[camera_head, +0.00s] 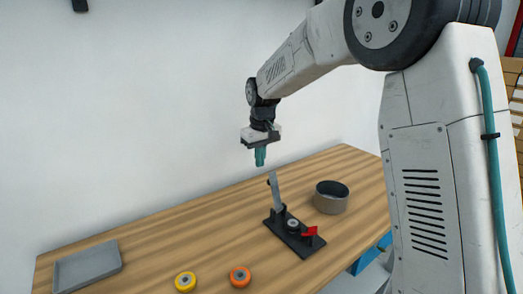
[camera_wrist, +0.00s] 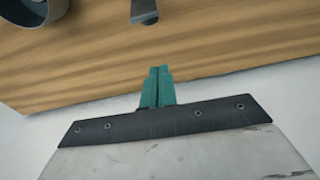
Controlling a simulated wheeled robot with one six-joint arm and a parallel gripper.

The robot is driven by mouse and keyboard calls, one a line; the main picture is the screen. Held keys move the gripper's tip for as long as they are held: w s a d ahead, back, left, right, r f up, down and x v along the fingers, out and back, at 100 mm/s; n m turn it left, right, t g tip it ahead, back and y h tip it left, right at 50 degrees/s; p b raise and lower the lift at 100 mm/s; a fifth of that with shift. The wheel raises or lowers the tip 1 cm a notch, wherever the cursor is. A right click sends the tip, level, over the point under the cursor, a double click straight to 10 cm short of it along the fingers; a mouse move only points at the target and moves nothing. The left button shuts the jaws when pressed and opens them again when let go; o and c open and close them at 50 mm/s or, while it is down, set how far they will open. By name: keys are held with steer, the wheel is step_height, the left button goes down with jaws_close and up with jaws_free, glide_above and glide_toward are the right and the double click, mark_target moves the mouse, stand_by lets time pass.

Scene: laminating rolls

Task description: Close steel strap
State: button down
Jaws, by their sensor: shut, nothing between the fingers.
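The steel strap (camera_head: 276,190) is a grey bar standing up and tilted from the black base (camera_head: 304,242) of a fixture on the table. A dark knob sits near its top end, and a small round part and a red lever (camera_head: 310,231) sit on the base. In the wrist view the grey end of what looks like the strap (camera_wrist: 144,10) shows at the top edge. My gripper (camera_head: 260,157) has teal fingers and hangs just above and left of the strap's top in the head view, apart from it. In the wrist view its fingers (camera_wrist: 157,75) are together with nothing between them.
A grey metal pot (camera_head: 331,198) stands right of the fixture, partly visible in the wrist view (camera_wrist: 38,12). A white wall stands behind.

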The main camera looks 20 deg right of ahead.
mark_target(273, 191)
steer(key=s+f, duration=0.1)
steer(key=s+d+f, duration=0.1)
steer(key=s+f, duration=0.1)
steer(key=shift+s+f, duration=0.2)
steer(key=shift+s, duration=0.1)
stand_by(0.5)
